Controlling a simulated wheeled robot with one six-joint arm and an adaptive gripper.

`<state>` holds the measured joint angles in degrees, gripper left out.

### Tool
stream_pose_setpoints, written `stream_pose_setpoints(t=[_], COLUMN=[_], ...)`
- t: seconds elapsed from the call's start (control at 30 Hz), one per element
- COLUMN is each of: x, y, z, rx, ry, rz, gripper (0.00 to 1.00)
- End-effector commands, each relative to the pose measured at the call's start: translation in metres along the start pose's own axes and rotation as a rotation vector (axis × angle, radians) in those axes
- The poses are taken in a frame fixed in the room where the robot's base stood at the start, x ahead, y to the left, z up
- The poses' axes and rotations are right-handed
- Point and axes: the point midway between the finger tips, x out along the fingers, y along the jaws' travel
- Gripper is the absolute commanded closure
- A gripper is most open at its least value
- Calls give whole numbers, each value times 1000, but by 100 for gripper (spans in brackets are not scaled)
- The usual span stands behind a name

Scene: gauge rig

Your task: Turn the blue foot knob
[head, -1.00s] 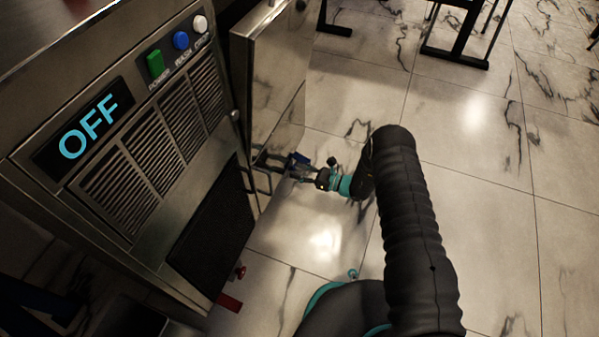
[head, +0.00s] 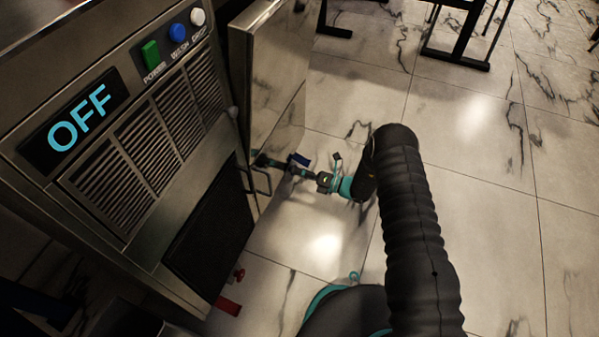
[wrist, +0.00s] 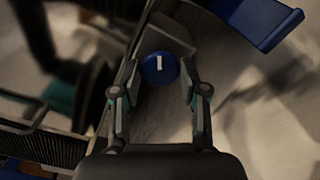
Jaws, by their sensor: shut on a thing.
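The blue foot knob (wrist: 159,68) is a round blue disc with a white bar mark on its face, in the middle of the wrist view. The mark stands nearly upright in that picture. My gripper (wrist: 157,78) has one finger on each side of the knob and is shut on it. In the head view my gripper (head: 283,167) reaches in low beside the steel machine, under the open door. The knob cannot be made out there.
A blue flat part (wrist: 262,18) juts out close to my gripper at the upper right of the wrist view. The open steel door (head: 268,85) stands above my gripper. The machine's display (head: 80,118) reads OFF. Tiled floor (head: 480,170) lies clear to the right.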

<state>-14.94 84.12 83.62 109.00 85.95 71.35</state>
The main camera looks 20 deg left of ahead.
Motion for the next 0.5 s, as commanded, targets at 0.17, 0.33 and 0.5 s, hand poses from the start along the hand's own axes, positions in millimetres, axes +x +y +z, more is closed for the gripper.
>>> stream_pose_setpoints(t=[0.17,0.33,0.5], x=[0,0,0], y=[0,0,0], z=[0,0,0], rx=[167,322,458], ry=[0,0,-1], rz=[0,0,-1], gripper=[92,92,92])
